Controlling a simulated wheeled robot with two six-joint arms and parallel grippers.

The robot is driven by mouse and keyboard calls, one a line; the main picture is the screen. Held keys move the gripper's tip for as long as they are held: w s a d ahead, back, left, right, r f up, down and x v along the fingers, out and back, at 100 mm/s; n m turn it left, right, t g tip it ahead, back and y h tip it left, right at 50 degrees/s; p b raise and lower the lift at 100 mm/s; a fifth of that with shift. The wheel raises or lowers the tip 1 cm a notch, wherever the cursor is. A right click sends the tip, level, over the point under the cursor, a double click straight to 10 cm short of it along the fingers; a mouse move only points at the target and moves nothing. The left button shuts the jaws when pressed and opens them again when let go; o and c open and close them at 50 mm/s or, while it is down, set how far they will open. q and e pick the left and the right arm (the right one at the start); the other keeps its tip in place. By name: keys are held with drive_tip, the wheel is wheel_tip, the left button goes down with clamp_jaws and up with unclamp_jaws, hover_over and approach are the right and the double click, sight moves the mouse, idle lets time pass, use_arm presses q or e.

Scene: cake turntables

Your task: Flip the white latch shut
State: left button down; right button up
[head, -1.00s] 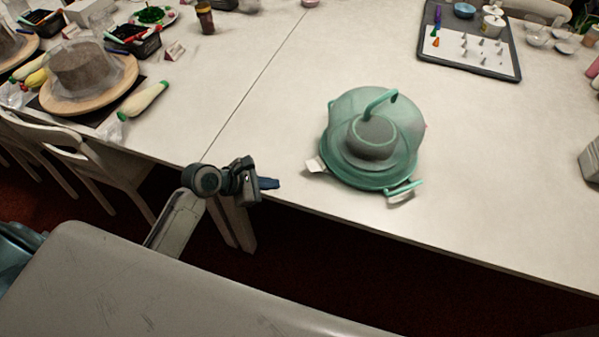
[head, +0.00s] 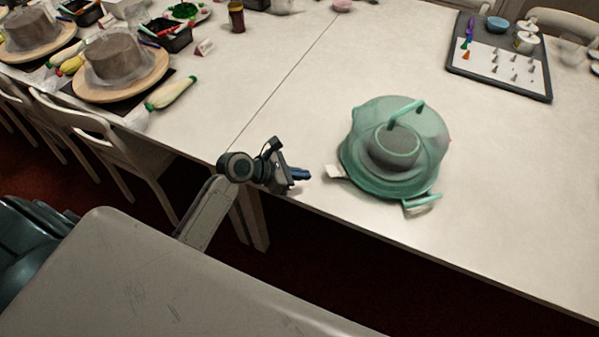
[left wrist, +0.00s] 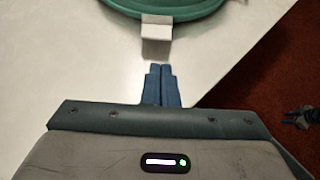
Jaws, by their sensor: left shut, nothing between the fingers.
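A green domed cake carrier (head: 372,178) with a looped top handle stands near the table's front edge. A white latch (head: 334,172) sticks outward from the left of its base. In the left wrist view the latch (left wrist: 156,27) is a small white block below the green rim. My left gripper (head: 302,174) is shut and empty, just left of the latch in the head view. In the left wrist view its blue fingertips (left wrist: 161,68) point at the latch with a small gap. My right gripper is not seen in the head view.
A green clip with a white part (head: 422,202) juts from the carrier's front right. A tray of piping tips (head: 485,82) lies at the back right. Cakes on wooden turntables (head: 120,90) stand at the left. The table (head: 285,115) around the carrier is clear.

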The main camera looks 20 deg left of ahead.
sight(320, 183)
use_arm(q)
drive_tip(key=x, duration=0.7)
drive_tip(key=shift+p, duration=0.3)
